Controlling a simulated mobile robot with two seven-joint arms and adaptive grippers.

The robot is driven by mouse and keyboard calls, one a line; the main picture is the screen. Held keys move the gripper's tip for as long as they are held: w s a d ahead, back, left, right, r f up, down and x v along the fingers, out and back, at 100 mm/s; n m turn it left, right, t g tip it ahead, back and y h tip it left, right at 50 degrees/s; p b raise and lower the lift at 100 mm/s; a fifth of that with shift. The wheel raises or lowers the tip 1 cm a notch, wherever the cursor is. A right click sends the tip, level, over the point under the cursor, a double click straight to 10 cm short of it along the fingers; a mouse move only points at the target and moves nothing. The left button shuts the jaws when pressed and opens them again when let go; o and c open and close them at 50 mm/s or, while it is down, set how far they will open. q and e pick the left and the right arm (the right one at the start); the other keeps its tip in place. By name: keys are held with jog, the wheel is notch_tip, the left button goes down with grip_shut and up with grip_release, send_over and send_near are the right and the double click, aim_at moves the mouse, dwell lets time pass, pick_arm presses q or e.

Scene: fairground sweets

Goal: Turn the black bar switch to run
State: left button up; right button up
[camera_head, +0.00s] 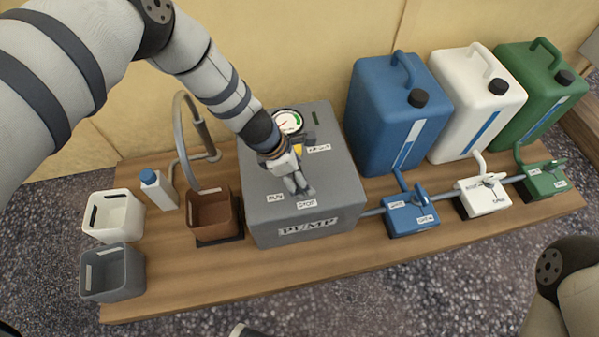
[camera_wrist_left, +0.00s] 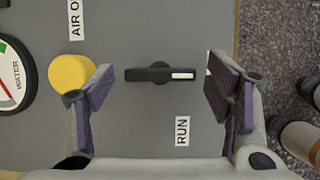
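The black bar switch (camera_wrist_left: 147,74) shows in the wrist view on the grey top of the pump box (camera_head: 340,213). Its bar lies level across that picture, its white-marked end pointing right. A RUN label (camera_wrist_left: 182,130) is below that end. A white sliver beside the right finger is partly hidden. My left gripper (camera_head: 297,187) is over the box top, its fingers open on either side of the bar and apart from it. In the head view the gripper hides the switch; RUN and STOP labels (camera_head: 307,204) show in front of it.
A yellow button (camera_wrist_left: 72,73) and a water gauge (camera_wrist_left: 12,75) are left of the switch in the wrist view. Blue, white and green canisters (camera_head: 395,120) stand right of the box. A brown cup (camera_head: 208,222) and metal spout (camera_head: 181,140) stand left.

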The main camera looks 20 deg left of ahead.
pick_arm(q)
jog(key=c, duration=0.9)
